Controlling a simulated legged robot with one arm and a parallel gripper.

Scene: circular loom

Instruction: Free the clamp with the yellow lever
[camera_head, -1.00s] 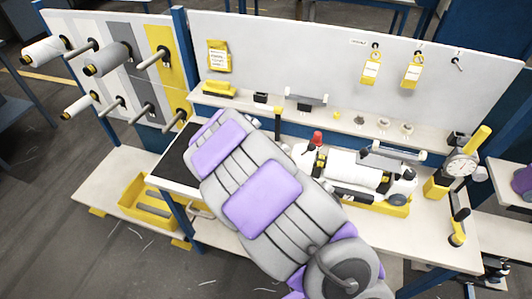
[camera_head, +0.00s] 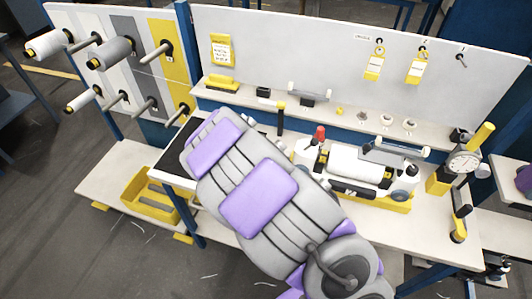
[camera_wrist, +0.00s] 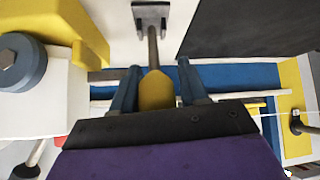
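A lever with a yellow grip (camera_wrist: 156,91) on a thin metal rod shows in the wrist view. The rod runs up to a small metal bracket (camera_wrist: 151,14) on a pale surface. My gripper (camera_wrist: 158,64) has its two blue fingers apart, one on each side of the lever. Narrow gaps seem to show between fingers and grip, and contact is unclear. In the head view my arm hides the gripper and this lever. A black post with a yellow top (camera_head: 281,107) stands behind my arm there; I cannot tell whether it belongs to the clamp.
A roller device on a yellow base (camera_head: 380,203) and a dial gauge (camera_head: 463,164) stand on the bench at right. A dark mat (camera_head: 187,148) lies left of my arm. In the wrist view, a yellow block (camera_wrist: 65,22) and blue knob (camera_wrist: 20,62) are close at left.

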